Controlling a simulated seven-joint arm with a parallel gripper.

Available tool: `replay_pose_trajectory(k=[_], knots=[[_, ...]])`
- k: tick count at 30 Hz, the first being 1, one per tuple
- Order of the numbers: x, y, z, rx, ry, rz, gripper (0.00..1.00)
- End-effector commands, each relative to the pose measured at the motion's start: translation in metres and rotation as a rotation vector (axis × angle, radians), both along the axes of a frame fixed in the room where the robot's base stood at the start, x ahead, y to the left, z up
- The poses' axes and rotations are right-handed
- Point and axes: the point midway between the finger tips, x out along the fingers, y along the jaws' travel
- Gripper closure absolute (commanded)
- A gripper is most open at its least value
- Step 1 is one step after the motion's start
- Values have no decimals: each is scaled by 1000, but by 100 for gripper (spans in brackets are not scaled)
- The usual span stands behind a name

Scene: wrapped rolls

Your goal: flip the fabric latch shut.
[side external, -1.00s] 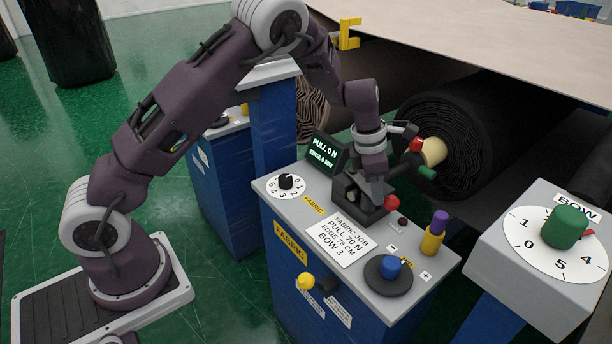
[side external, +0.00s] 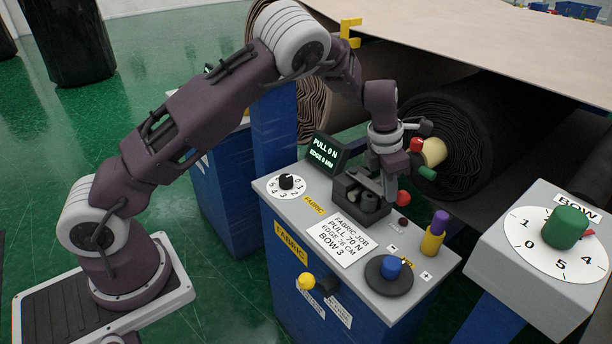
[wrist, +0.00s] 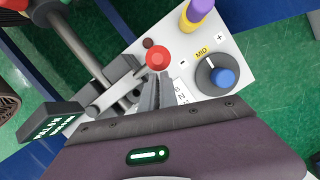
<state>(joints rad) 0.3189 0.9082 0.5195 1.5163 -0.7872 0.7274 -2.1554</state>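On the blue FABRIC console, a dark open-topped block (side external: 352,191) carries a grey lever arm with a red ball knob (side external: 403,197), which I take as the fabric latch. The block is partly hidden by my gripper (side external: 390,197), which points down at its right side, just left of the knob. In the wrist view the red knob (wrist: 158,57) sits just beyond my fingertips (wrist: 157,80), and the grey lever arm (wrist: 112,90) runs to the left. My fingers look closed together with nothing between them. Whether they touch the lever is not clear.
The screen (side external: 325,152) reads PULL 0 N behind the block. A numbered dial (side external: 286,182), blue knob (side external: 392,264) and yellow-purple post (side external: 434,235) share the console top. A black roll (side external: 440,125) lies behind. The BOW dial box (side external: 530,290) stands at right.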

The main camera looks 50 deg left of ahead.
Motion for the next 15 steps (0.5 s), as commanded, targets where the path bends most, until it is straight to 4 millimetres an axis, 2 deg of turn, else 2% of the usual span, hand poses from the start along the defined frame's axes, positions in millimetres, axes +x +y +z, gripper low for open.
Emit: replay_pose_trajectory(k=[1, 5, 8, 11, 15], knots=[[6, -5, 2, -5, -21, 1, 100], [3, -3, 3, -6, -19, 2, 100], [-10, 4, 6, -6, -16, 2, 100], [-32, 15, 9, -4, -8, 4, 100], [-41, 20, 41, -3, -12, -2, 100]])
